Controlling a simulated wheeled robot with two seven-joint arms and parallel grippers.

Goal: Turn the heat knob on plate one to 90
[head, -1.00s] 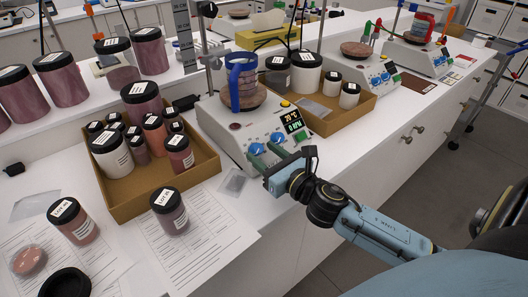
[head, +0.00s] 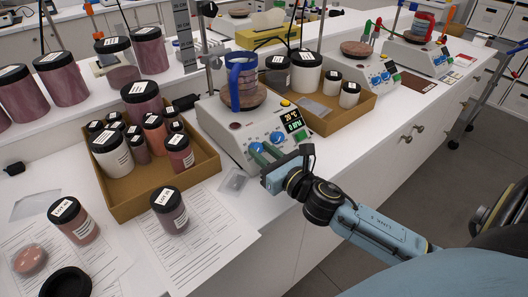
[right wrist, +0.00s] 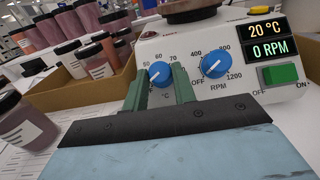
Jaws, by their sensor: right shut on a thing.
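Plate one (head: 235,135) is the white hotplate stirrer nearest me, with a blue-handled beaker (head: 244,82) on its round top. Its blue heat knob (right wrist: 160,74), marked °C, is the left of two knobs in the right wrist view. The RPM knob (right wrist: 215,64) is to its right. The display (right wrist: 267,38) reads 20 °C and 0 RPM. My right gripper (head: 264,154) is at the panel; in the right wrist view its green fingers (right wrist: 159,84) stand on both sides of the heat knob, shut on it. The knob's exact setting is too small to read. My left gripper is out of view.
A cardboard tray of jars (head: 205,178) stands left of plate one, another tray (head: 330,122) right of it. A green switch (right wrist: 280,74) sits right of the knobs. Two loose jars and papers lie at the front left. The bench edge is close below my right gripper.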

